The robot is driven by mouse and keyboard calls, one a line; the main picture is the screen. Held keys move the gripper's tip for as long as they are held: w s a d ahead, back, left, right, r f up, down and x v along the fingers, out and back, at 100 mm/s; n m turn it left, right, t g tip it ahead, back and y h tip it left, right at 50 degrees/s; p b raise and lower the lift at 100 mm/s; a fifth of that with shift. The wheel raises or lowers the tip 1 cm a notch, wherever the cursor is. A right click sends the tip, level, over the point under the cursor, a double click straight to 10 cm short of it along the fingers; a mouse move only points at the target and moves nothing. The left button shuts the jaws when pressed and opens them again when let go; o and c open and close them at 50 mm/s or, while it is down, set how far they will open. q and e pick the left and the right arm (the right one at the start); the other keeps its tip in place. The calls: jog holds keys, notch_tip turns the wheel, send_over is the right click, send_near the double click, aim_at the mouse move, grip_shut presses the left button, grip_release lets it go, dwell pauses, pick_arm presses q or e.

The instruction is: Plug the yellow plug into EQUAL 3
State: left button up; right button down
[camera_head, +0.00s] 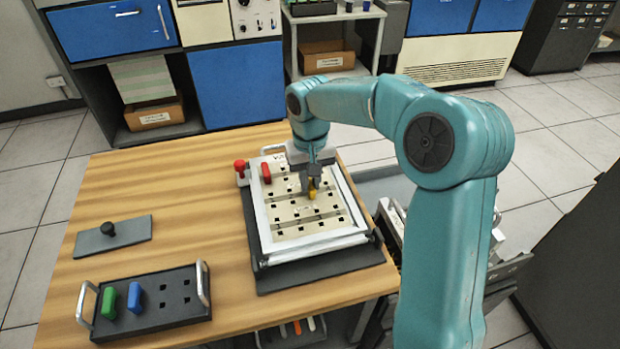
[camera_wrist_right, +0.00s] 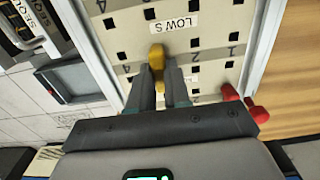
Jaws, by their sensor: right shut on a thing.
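The yellow plug (camera_head: 312,194) is between the fingers of my right gripper (camera_head: 311,184), over the cream plugboard (camera_head: 290,238) in its white frame. In the right wrist view the yellow plug (camera_wrist_right: 157,58) sticks out past the fingertips (camera_wrist_right: 160,78), which are shut on it. I cannot tell whether the plug's tip touches the board. The EQUAL label is not readable in either view. My left gripper is not in view.
A red plug (camera_head: 266,173) is in the board's upper left, and a red knob (camera_head: 240,166) stands beside the frame. A black tray (camera_head: 180,311) holds a green plug (camera_head: 108,302) and a blue plug (camera_head: 134,297). A grey plate with a knob (camera_head: 108,230) lies at left.

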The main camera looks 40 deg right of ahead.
aim_at(311, 184)
jog(key=shift+f, duration=0.1)
jog(key=c, duration=1)
grip_release()
notch_tip(311, 184, up, 16)
jog(key=p, duration=0.3)
jog(key=shift+s, duration=0.1)
